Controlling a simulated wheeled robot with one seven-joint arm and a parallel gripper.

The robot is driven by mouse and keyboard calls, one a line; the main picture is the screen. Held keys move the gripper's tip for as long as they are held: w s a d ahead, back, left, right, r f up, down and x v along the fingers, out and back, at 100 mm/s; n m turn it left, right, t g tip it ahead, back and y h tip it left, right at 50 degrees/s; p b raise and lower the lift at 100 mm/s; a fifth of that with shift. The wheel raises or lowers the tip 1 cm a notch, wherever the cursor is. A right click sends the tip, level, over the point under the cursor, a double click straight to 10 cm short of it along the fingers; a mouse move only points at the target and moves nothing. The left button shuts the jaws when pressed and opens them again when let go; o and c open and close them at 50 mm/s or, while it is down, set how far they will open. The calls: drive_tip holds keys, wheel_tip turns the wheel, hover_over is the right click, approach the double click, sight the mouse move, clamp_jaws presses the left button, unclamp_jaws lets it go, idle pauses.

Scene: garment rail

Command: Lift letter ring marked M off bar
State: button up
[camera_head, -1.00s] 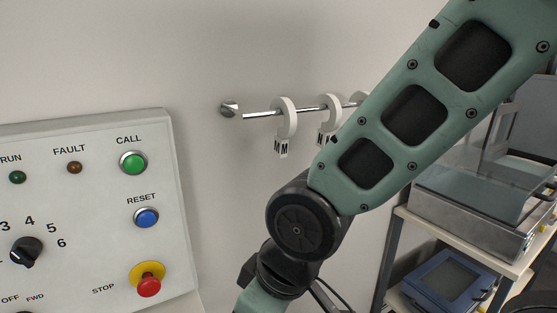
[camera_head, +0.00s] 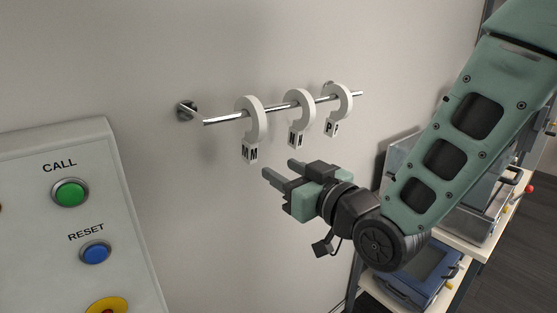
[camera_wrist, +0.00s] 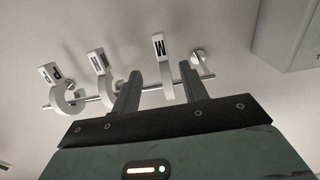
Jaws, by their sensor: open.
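The ring marked M (camera_head: 250,152) is a white open hook with a letter tag. It hangs at the left, free end of the metal bar (camera_head: 225,118) on the wall. My gripper (camera_head: 279,168) is open and empty, below and to the right of the M tag, apart from it. In the wrist view the M ring (camera_wrist: 160,48) appears between the two fingers of my gripper (camera_wrist: 158,72), beyond their tips. I see no contact.
A middle ring (camera_head: 295,138), its letter hard to read, and a ring marked P (camera_head: 332,128) hang farther right on the bar. A control panel (camera_head: 130,210) with buttons stands at the left. Shelves with equipment (camera_head: 470,238) are at the right.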

sight(247, 137)
drive_tip(key=shift+p+x, duration=1.3)
drive_tip(key=shift+x, duration=2.55)
drive_tip(key=shift+b+x, duration=0.35)
drive_tip(key=shift+x, duration=0.45)
drive_tip(key=shift+b+x, duration=0.35)
drive_tip(key=shift+x, duration=1.5)
drive_tip(key=shift+a, duration=0.1)
clamp_jaws()
drive_tip(key=shift+r, duration=0.1)
drive_tip(key=shift+r+p, duration=0.3)
drive_tip(key=shift+r, duration=1.1)
